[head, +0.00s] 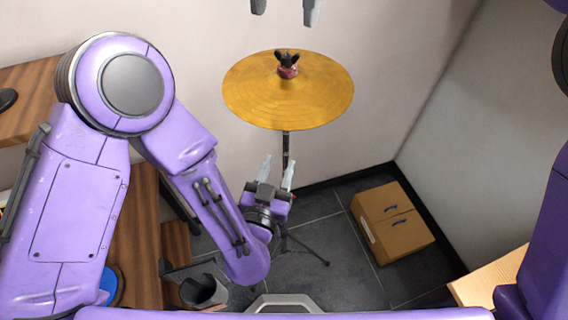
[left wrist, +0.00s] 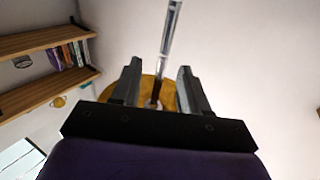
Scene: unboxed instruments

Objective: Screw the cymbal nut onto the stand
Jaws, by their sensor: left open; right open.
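The yellow cymbal (head: 245,95) lies level on the stand, whose dark pole (head: 285,145) runs down to spread legs. A black winged nut (head: 287,57) sits at the top of the stand, above a red piece (head: 288,72); how far it is threaded cannot be told. My right gripper (head: 285,10) is open above the nut, only its fingertips showing. My left gripper (head: 276,172) is open below the cymbal, near the pole. In the left wrist view, the cymbal (left wrist: 145,90) and pole (left wrist: 171,35) show between its fingers; whether they touch the pole is unclear.
A cardboard box (head: 405,240) lies on the dark floor at the right. A wooden desk (head: 140,240) stands at the left, with a dark cup-shaped container (head: 205,290) near it. Wooden shelves with books (left wrist: 70,55) are on the wall. A light wooden surface (head: 495,278) is at lower right.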

